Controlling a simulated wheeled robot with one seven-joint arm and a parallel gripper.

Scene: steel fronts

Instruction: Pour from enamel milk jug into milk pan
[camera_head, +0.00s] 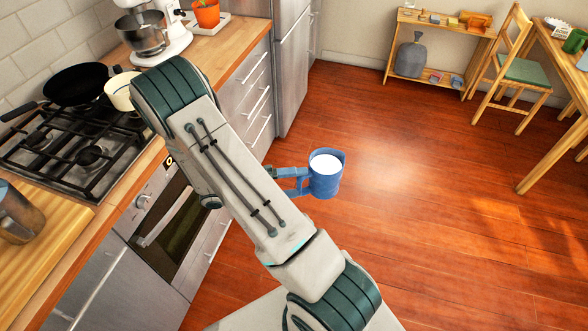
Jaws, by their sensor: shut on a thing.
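The blue enamel milk jug (325,184) hangs in the air over the open floor, right of the counter. It looks upright, and white milk (325,164) shows near its rim. My gripper (293,180) is shut on the jug's left side, where the handle is; the exact grip is small in view. A cream pan (118,92), likely the milk pan, stands on the back of the stove. My arm hides part of it, and the jug is well to its right.
A black frying pan (75,84) is left of the cream pan on the gas stove (88,157). A metal pitcher (17,213) is at the left edge. The floor around the jug is clear.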

